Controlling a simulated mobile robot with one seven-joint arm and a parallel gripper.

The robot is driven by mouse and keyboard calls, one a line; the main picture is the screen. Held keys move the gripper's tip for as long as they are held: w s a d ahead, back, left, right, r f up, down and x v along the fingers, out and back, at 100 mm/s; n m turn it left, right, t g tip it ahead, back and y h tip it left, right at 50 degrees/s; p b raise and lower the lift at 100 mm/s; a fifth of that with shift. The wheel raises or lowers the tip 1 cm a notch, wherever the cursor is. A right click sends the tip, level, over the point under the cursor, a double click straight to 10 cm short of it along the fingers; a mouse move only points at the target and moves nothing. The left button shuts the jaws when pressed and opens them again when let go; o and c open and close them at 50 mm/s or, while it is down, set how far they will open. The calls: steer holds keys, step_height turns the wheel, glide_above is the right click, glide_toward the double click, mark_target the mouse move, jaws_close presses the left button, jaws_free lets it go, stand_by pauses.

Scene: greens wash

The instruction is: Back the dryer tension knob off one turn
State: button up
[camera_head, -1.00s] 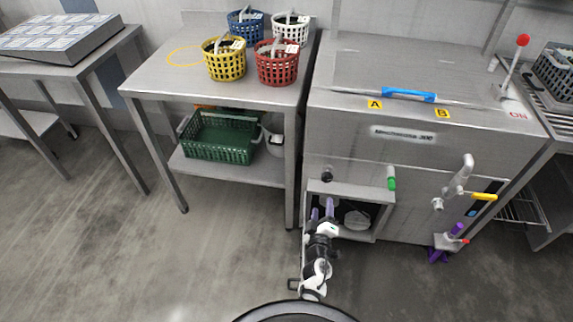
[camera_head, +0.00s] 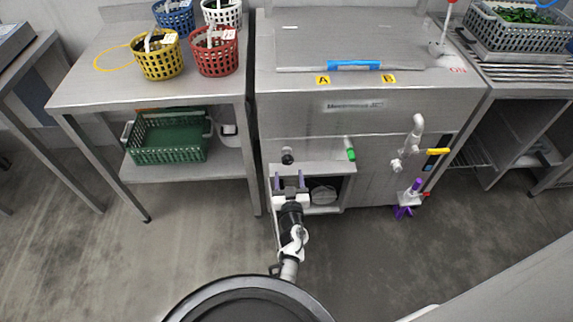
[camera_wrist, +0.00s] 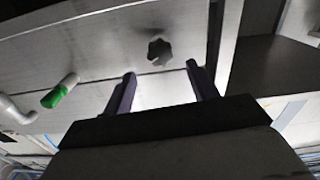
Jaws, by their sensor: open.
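A black lobed knob (camera_head: 287,155) sits on the steel machine's front panel, above the left part of an open recess. In the wrist view the knob (camera_wrist: 159,52) shows just beyond and between my fingertips, with its face uncovered. My gripper (camera_head: 290,181) is open and empty, with its two purple fingers apart below the knob in the head view. The fingers (camera_wrist: 161,72) do not appear to touch the knob. No label on the knob is readable.
A green-tipped handle (camera_head: 350,150) is right of the knob. The open recess (camera_head: 323,168) is behind my gripper. A steel table (camera_head: 95,75) stands left; the floor in front is clear.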

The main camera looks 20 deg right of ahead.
mark_target(287, 163)
steer(key=b+x, duration=0.2)
steer(key=x, duration=0.4)
steer(key=shift+w, duration=0.35)
steer(key=c, duration=1)
steer(key=n, duration=0.6)
steer(key=shift+a+f, duration=0.1)
steer(key=n, duration=0.5)
steer(key=shift+f+n, duration=0.1)
steer(key=shift+n, duration=0.3)
